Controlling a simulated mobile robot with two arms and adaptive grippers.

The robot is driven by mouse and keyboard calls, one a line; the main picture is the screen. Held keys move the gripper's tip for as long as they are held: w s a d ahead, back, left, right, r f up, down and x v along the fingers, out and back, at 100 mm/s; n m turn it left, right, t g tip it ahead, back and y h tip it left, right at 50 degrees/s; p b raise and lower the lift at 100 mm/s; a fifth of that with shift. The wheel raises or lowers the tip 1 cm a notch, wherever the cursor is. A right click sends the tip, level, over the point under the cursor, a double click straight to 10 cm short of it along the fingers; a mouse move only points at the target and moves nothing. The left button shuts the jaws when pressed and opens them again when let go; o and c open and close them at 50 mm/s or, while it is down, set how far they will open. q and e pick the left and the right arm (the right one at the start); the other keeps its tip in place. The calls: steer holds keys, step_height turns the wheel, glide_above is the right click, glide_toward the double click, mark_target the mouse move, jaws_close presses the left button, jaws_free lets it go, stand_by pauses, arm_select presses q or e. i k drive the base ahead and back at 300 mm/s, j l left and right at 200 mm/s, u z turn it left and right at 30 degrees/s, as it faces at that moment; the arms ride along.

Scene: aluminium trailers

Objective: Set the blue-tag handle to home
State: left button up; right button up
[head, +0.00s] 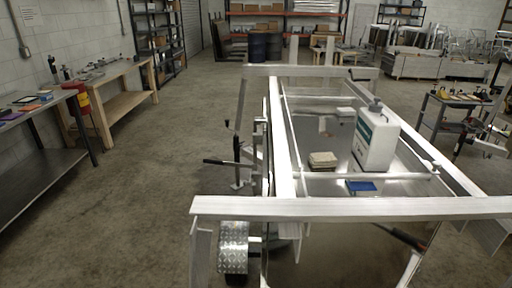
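An aluminium trailer frame (276,130) stands right of centre in the head view. A lever with a black grip (217,161) sticks out to the left from its left side, roughly level. An upright dark handle (237,143) stands close by it. Another dark lever with some red (402,236) shows below the near crossbar, partly hidden by it. I cannot make out a blue tag on any of these handles. Neither of my grippers shows in this view.
A white container (375,140), a beige stack (322,160) and a flat blue item (361,186) are within the trailer's outline. A treadplate fender (233,247) covers a wheel. Workbenches (118,72) line the left wall. The floor left of the trailer is clear.

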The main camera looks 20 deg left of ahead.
mark_target(254, 167)
steer(key=j+z, duration=0.25)
steer(key=j, duration=0.5)
steer(key=k+j+z, duration=0.1)
steer(key=j+z, duration=0.15)
steer(key=j, duration=0.45)
steer(key=i+j+z, duration=0.3)
steer(key=j, duration=0.2)
steer(key=j+z, duration=0.65)
steer(key=j, duration=0.35)
steer(key=i, duration=0.05)
